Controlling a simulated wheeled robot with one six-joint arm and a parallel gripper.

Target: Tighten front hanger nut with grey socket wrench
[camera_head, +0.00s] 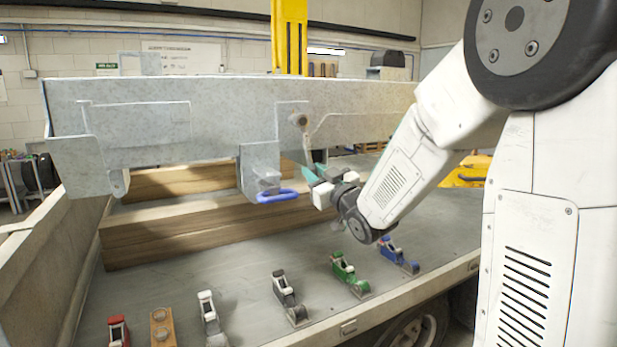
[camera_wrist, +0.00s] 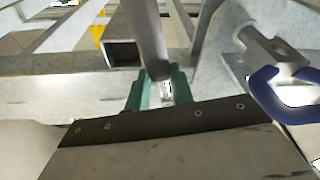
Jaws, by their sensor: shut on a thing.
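The galvanised trailer frame (camera_head: 230,120) spans the head view. A round brownish fitting (camera_head: 299,119), perhaps the hanger nut, shows on its side. My gripper (camera_head: 313,174) has teal fingers and is just below this fitting. It is shut on a grey bar, apparently the grey socket wrench (camera_head: 307,145), which rises toward the fitting. In the wrist view, the fingers (camera_wrist: 159,74) close around the bar (camera_wrist: 146,40), which runs up out of the picture. Its socket end is hidden there, and I cannot tell if it sits on the nut.
A blue loop (camera_head: 278,196) sits at a hanger bracket (camera_head: 258,170), left of my gripper; the loop is at right in the wrist view (camera_wrist: 258,92). Wooden beams (camera_head: 150,240) lie below the frame. Several coloured holders, including a green one (camera_head: 344,268), line the bench's front.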

